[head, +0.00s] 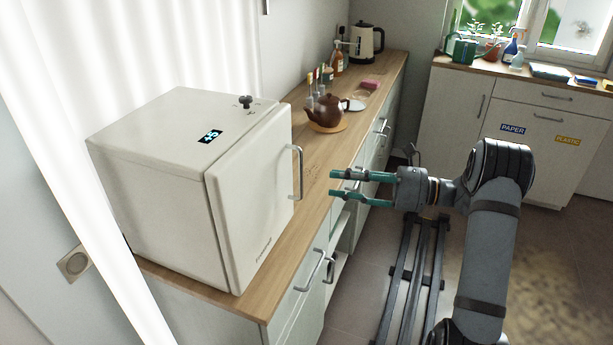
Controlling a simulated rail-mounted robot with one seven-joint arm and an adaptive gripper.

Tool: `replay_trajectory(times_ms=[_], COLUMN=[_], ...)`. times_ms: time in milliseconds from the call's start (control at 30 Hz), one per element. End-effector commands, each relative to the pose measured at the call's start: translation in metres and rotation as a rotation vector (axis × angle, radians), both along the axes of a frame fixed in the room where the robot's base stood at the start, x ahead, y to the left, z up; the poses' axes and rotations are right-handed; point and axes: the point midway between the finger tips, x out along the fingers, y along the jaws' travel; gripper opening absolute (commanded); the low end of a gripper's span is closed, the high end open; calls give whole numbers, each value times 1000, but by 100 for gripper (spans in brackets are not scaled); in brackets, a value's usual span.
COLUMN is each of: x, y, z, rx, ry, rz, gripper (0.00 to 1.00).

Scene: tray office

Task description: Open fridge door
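A small white fridge (165,165) stands on the near end of the wooden counter. Its door (252,200) faces right and appears closed, with a grey vertical bar handle (298,172) on the door's far side. My gripper (333,184) is to the right of the handle, pointing left toward it. Its two teal fingers are apart, with nothing between them. The fingertips look apart from the handle; the exact gap in depth is hard to tell.
The wooden counter (315,160) runs back with a brown teapot (327,112) and a kettle (366,43) on it. Drawer handles (309,270) stick out below the counter edge. Floor beside the rail (441,240) is clear.

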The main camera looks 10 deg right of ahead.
Motion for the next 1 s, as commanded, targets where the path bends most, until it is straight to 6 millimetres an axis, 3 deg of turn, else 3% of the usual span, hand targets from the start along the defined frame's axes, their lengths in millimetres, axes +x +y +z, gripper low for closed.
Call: replay_trajectory(times_ms=[200,400,833,1000], x=[17,30,34,34], y=[40,67,76,75], z=[2,1,-1,-1], rx=[-2,-4,-4,-4], ry=[0,-1,-2,-2], rz=[6,5,2,2], gripper=[33,33,33,24])
